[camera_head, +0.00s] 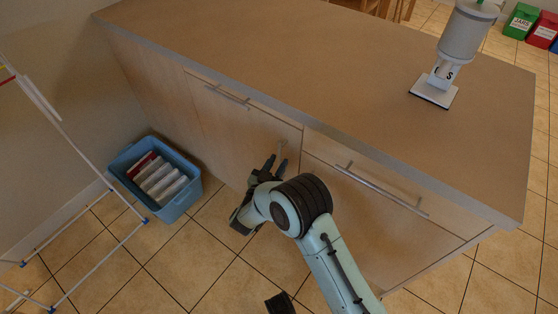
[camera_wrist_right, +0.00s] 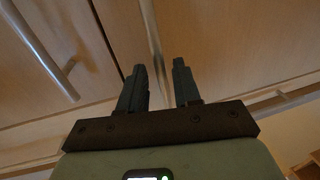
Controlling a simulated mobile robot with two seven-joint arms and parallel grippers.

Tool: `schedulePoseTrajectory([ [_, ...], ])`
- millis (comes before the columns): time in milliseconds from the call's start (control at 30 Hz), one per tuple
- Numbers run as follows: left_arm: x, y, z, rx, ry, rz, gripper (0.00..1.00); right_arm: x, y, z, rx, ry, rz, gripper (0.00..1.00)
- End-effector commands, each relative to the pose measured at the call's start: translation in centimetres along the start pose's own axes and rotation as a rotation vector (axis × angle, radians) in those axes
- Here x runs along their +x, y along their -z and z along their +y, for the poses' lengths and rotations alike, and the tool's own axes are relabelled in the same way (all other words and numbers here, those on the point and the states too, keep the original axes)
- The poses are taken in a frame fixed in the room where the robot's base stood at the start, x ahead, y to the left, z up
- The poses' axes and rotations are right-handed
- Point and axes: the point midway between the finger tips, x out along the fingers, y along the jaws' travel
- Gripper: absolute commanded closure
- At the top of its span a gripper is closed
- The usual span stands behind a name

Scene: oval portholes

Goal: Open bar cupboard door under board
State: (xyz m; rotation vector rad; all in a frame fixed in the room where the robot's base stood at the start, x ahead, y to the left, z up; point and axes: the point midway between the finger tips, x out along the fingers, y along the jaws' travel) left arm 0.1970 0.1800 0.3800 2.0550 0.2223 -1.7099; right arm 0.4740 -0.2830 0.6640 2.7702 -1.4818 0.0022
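The wooden cupboard door (camera_head: 225,135) under the brown board (camera_head: 300,70) looks shut. Its upright bar handle (camera_head: 282,150) is near the door's right edge, partly hidden by my right gripper. My right gripper (camera_head: 269,170) is in front of the door by that handle. In the right wrist view its two dark fingers (camera_wrist_right: 159,85) are open. The pale bar handle (camera_wrist_right: 152,40) runs down the picture between them. No grip on it is visible, and I cannot tell how deep it sits between the fingers.
Drawers with bar handles (camera_head: 227,93) (camera_head: 380,188) lie under the board. A blue crate (camera_head: 178,203) of packets stands on the floor at left, near a white rack (camera_head: 95,175). A white-based appliance (camera_head: 434,92) stands on the board. Tiled floor in front is partly clear.

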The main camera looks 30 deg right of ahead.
Motion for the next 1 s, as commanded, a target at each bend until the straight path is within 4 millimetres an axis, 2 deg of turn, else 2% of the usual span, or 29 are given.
schedulePoseTrajectory([
  [100, 0.5, -0.6, -0.5, -0.005, 0.008, -0.018, 0.57, 1.5, -0.1, 0.0, 0.0, -0.002, 0.0, 0.67],
  [200, 0.6, -0.8, -0.7, -0.007, 0.012, -0.027, 0.57, 2.0, -0.1, 0.0, 0.0, 0.0, 0.0, 0.67],
  [500, 0.6, -1.0, -0.7, -0.008, 0.013, -0.031, 0.57, 2.3, 0.0, 0.0, 0.0, 0.001, 0.0, 0.67],
  [533, 0.6, -1.0, -0.7, -0.008, 0.013, -0.031, 0.57, 2.3, 0.0, 0.0, 0.0, 0.001, 0.0, 0.71],
  [600, 0.6, -1.0, -0.7, -0.008, 0.013, -0.031, 0.57, 2.3, 0.0, 0.0, 0.0, 0.001, 0.0, 0.94],
  [633, 0.6, -1.0, -0.7, -0.008, 0.013, -0.031, 0.57, 2.3, 0.0, 0.0, 0.0, 0.001, 0.0, 1.0],
  [1000, 0.7, -1.0, -0.8, -0.008, 0.014, -0.032, 0.57, 2.2, -0.1, -0.1, 0.0, -0.009, 0.0, 1.0],
])
